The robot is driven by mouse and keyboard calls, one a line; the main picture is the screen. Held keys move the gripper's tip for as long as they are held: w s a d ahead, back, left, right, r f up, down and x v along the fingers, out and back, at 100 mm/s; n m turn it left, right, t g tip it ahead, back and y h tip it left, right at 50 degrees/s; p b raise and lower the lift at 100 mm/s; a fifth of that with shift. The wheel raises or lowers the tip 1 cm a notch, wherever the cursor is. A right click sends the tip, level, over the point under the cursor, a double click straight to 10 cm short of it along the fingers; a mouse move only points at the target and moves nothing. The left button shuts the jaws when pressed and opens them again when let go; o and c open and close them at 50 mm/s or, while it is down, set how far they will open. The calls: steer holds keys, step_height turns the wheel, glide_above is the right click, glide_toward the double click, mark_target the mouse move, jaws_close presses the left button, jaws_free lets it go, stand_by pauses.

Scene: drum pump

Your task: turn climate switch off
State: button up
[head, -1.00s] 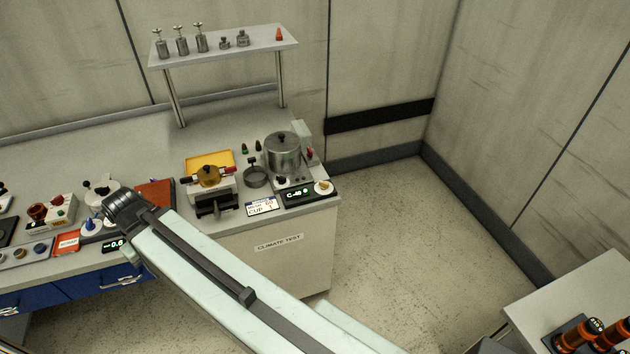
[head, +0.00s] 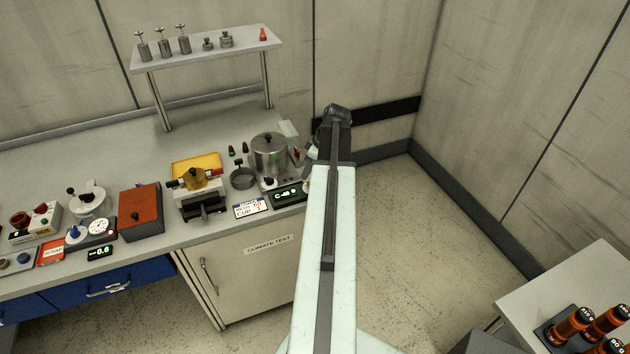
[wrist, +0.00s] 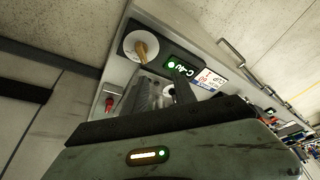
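The climate unit's display (head: 290,194) sits at the front right corner of the bench and reads C-40 with a green light. It also shows in the wrist view (wrist: 183,69). Beside it in the wrist view is a round white dial with a brass lever (wrist: 138,48), apparently the climate switch. In the head view my arm mostly hides this dial. My gripper (head: 314,147) is at the arm's end, above and beside the bench's right end.
A metal pot (head: 269,153) stands behind the display, with a small red-tipped part (wrist: 108,104) near it. A label card (head: 250,208) and a brass device on a white stand (head: 201,187) are to the left.

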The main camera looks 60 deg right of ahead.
steer(key=s+d, duration=0.3)
steer(key=b+x, duration=0.7)
steer(key=x, duration=0.1)
steer(key=shift+d, duration=0.2)
steer(key=shift+r, duration=0.2)
jaws_close()
steer(key=shift+d, duration=0.15)
